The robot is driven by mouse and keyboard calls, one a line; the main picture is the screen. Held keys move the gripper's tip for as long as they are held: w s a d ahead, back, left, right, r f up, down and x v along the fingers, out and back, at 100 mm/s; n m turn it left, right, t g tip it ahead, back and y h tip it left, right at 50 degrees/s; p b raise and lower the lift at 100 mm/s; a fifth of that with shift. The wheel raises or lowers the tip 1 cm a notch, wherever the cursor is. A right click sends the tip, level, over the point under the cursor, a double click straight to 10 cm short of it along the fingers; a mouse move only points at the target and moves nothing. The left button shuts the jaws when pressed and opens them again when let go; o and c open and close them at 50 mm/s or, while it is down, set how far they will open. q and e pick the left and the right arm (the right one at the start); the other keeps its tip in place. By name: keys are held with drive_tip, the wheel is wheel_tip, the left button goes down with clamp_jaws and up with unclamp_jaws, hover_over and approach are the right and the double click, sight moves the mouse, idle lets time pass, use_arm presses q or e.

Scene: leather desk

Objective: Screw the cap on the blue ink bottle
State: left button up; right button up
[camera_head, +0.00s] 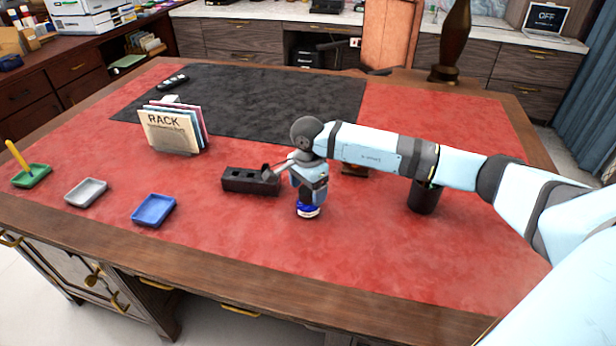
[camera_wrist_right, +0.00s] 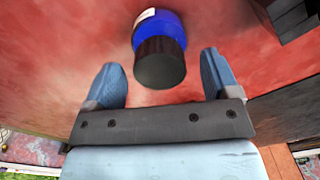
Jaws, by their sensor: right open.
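The blue ink bottle (camera_head: 308,211) stands on the red desk top, directly below my right gripper (camera_head: 310,192), which hides its upper part in the head view. In the right wrist view the blue bottle (camera_wrist_right: 172,25) shows a pale label edge. A black cap (camera_wrist_right: 160,64) sits on the bottle's top; I cannot tell whether it is tight. My right gripper, also in the right wrist view (camera_wrist_right: 160,75), is open and points down, with one finger on each side of the cap and visible gaps. My left gripper is not in view.
A black slotted holder (camera_head: 250,182) stands just left of the bottle. A blue tray (camera_head: 154,210), a grey tray (camera_head: 86,193) and a green tray (camera_head: 32,176) lie further left. A file rack (camera_head: 173,130) stands behind; a black cup (camera_head: 424,198) stands right. The front desk strip is clear.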

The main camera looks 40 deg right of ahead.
drive_tip(key=shift+f, duration=0.25)
drive_tip(key=c, duration=1)
drive_tip(key=shift+f, duration=0.1)
